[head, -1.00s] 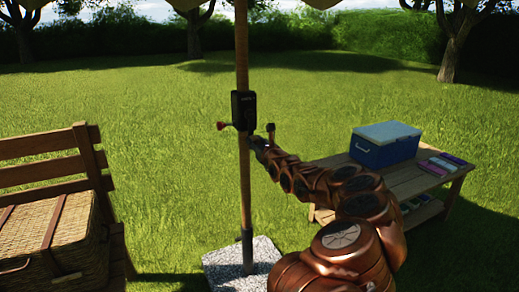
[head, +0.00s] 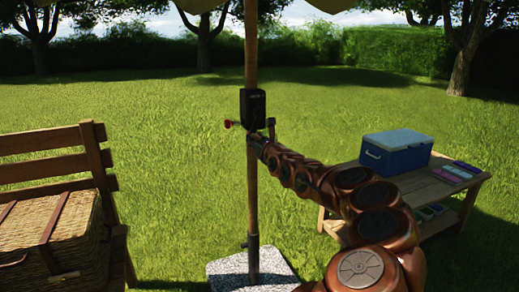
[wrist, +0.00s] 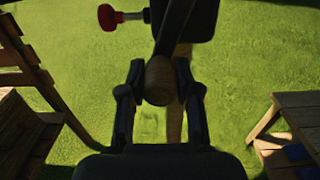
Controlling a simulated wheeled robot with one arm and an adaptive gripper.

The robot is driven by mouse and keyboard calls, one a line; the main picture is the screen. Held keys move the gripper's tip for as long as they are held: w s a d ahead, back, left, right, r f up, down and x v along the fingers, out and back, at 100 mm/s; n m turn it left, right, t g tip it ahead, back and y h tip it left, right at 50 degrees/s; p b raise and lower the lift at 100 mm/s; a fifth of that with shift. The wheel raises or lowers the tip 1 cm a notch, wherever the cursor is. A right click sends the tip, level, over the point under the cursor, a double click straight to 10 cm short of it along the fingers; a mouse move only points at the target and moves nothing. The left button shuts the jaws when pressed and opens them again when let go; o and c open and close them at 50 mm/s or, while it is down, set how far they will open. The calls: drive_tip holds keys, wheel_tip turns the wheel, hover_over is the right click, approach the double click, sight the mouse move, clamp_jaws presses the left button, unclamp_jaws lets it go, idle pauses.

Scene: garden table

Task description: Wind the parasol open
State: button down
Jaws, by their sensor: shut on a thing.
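The parasol's wooden pole (head: 251,60) stands upright, with a black crank housing (head: 253,104) on it. A red knob (head: 228,124) sticks out on the housing's left side and also shows in the wrist view (wrist: 107,16). My gripper (head: 259,143) is at the pole just below the housing. In the wrist view my gripper (wrist: 160,78) is shut on the wooden crank grip (wrist: 159,86), one finger on each side. The black crank arm (wrist: 176,28) rises from the grip toward the housing. Only the canopy's lower edge (head: 310,5) shows, so how far it is open is hidden.
The pole stands in a speckled stone base (head: 226,270). A wooden bench (head: 100,160) with a wicker basket (head: 75,235) is at left. A low table (head: 445,190) at right carries a blue cooler (head: 397,157). Open grass lies behind.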

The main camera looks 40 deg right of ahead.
drive_tip(key=w+a+r+p, duration=0.1)
drive_tip(key=a+r, duration=0.3)
drive_tip(key=r, duration=0.9)
drive_tip(key=d+r+p, duration=0.1)
drive_tip(key=d+p, duration=0.1)
drive_tip(key=p, duration=0.5)
drive_tip(key=s+d+r+p, duration=0.1)
drive_tip(key=d+p, duration=0.1)
drive_tip(key=p, duration=0.5)
drive_tip(key=s+d+r+p, duration=0.1)
drive_tip(key=d+p, duration=0.2)
drive_tip(key=p, duration=0.5)
drive_tip(key=shift+s+r, duration=0.1)
drive_tip(key=shift+r, duration=0.05)
idle(0.5)
